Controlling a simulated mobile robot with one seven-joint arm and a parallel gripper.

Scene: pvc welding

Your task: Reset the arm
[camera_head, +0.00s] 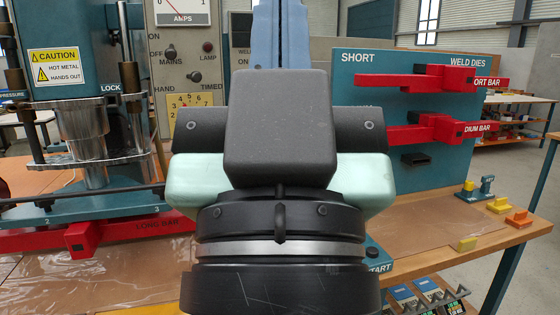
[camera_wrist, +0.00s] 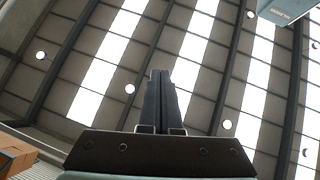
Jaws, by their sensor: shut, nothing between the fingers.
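My gripper (camera_head: 280,30) stands upright in the middle of the head view, its blue fingers pointing up and together with a thin dark seam between them. A dark block and my wrist parts are below the fingers and hide the middle of the bench. In the wrist view my gripper (camera_wrist: 160,78) is shut and empty, and its fingers point up at the ceiling. Nothing is near the fingertips in that view.
At left is a welding machine (camera_head: 62,75) with a caution label; a red long bar (camera_head: 150,228) lies at its base. A control panel (camera_head: 182,70) stands behind. At right, a blue board (camera_head: 365,70) holds red bars (camera_head: 415,82). Small yellow and orange blocks (camera_head: 518,218) lie on the wooden bench (camera_head: 440,243).

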